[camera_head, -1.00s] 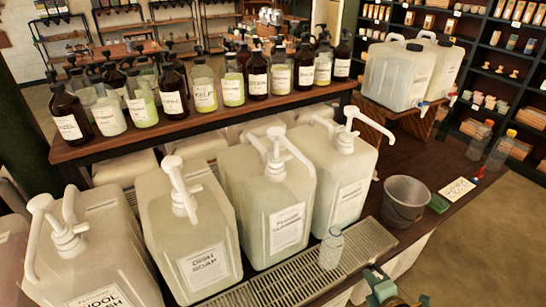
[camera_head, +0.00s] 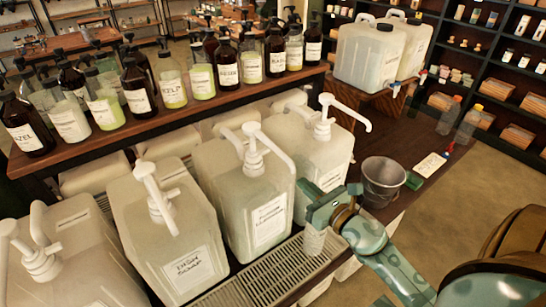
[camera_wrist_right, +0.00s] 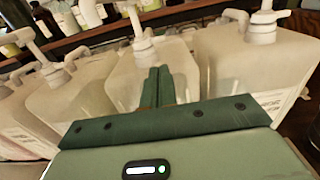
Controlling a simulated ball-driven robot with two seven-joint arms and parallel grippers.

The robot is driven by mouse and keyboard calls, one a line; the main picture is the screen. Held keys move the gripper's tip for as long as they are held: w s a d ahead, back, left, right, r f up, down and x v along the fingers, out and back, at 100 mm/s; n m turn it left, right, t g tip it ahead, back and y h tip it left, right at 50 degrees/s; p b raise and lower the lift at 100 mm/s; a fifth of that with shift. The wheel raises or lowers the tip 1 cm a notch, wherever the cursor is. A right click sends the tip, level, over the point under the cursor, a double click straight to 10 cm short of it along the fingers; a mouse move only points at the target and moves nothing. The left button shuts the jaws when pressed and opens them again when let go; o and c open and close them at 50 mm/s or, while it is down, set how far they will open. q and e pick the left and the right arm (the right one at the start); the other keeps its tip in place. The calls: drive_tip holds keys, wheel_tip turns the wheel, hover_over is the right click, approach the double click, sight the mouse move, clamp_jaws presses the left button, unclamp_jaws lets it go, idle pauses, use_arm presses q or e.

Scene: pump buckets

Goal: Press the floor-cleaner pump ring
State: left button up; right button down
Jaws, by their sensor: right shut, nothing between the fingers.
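Several large white jugs with white pumps stand in a row. One has a two-line label too blurred for me to confirm as floor cleaner: the third jug (camera_head: 235,205), with its pump (camera_head: 254,152) upright. The jug to its right (camera_head: 318,160) has a pump (camera_head: 324,122) with its spout pointing right. My green right gripper (camera_head: 304,188) is shut and empty, in front of these two jugs and below their pump heads. In the wrist view its shut fingers (camera_wrist_right: 157,86) point at a jug (camera_wrist_right: 180,65) with a pump (camera_wrist_right: 141,42). My left gripper is out of view.
A grey bucket (camera_head: 382,182) stands to the right. A wooden shelf (camera_head: 190,112) with several bottles runs behind the jugs. Two water containers (camera_head: 368,58) stand at the back.

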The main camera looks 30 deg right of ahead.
sight(268, 152)
drive_tip(key=w, duration=0.4)
drive_tip(key=w+p, duration=0.1)
drive_tip(key=w, duration=0.4)
drive_tip(key=w+a, duration=0.1)
drive_tip(key=w, duration=0.3)
drive_tip(key=shift+w+p, duration=0.3)
drive_tip(key=shift+w, duration=0.05)
